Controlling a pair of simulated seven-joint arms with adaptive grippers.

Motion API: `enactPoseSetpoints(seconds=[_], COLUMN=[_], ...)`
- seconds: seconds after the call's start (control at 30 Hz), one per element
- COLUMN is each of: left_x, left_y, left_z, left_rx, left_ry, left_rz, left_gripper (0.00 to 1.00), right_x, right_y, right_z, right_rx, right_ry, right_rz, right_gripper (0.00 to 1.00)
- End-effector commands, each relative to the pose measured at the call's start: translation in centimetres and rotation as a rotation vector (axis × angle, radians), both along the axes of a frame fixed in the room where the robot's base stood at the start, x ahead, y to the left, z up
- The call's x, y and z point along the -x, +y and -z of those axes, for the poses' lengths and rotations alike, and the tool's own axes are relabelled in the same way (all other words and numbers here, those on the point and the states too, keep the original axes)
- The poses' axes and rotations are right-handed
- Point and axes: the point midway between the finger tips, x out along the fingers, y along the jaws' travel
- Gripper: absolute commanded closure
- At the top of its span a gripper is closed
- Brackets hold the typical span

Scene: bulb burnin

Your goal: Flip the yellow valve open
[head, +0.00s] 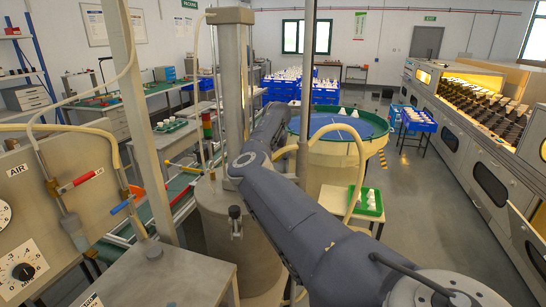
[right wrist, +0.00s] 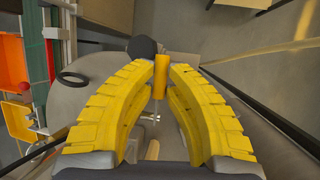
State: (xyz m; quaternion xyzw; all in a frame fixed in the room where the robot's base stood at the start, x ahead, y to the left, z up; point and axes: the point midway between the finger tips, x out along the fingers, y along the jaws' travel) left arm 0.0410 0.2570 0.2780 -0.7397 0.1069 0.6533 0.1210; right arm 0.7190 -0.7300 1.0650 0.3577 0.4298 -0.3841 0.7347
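The yellow valve handle (right wrist: 161,76) shows in the right wrist view as a short upright yellow cylinder on a thin metal stem. My right gripper (right wrist: 162,70) has its two yellow ribbed fingers spread on either side of the handle. A narrow gap shows on both sides, so the handle is between the fingers but not clamped. In the head view my right arm reaches from the lower right to the grey tank (head: 212,215); the valve and the right gripper cannot be made out there. My left gripper is in neither view.
A metal column (head: 235,80) rises from the tank, close to my right arm. A panel at left carries a red-handled valve (head: 80,181) and a blue-handled valve (head: 122,206). A black round knob (right wrist: 143,48) sits just beyond the yellow handle. Open floor lies at right.

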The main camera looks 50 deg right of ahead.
Motion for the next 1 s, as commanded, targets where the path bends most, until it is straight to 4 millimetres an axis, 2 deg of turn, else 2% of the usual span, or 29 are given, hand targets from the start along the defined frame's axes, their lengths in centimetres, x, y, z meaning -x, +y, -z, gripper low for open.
enactPoseSetpoints(seconds=[0.03,0.2,0.57,0.67,1.0], left_x=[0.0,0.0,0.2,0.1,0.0], left_y=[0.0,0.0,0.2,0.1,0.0], left_z=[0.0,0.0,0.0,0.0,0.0], left_rx=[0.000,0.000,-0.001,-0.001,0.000], left_ry=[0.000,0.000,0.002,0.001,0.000], left_rz=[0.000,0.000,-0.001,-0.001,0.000], left_gripper=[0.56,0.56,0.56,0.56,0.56], right_x=[0.0,0.0,0.1,0.5,2.4], right_y=[0.1,0.1,0.1,0.4,2.0], right_z=[0.2,0.1,-0.6,-1.6,-6.9], right_rx=[-0.002,-0.001,0.002,0.002,0.000], right_ry=[0.002,0.001,-0.001,0.000,-0.002], right_rz=[-0.002,-0.001,0.000,0.002,0.001], right_gripper=[0.82,0.63,0.63,0.63,0.63])
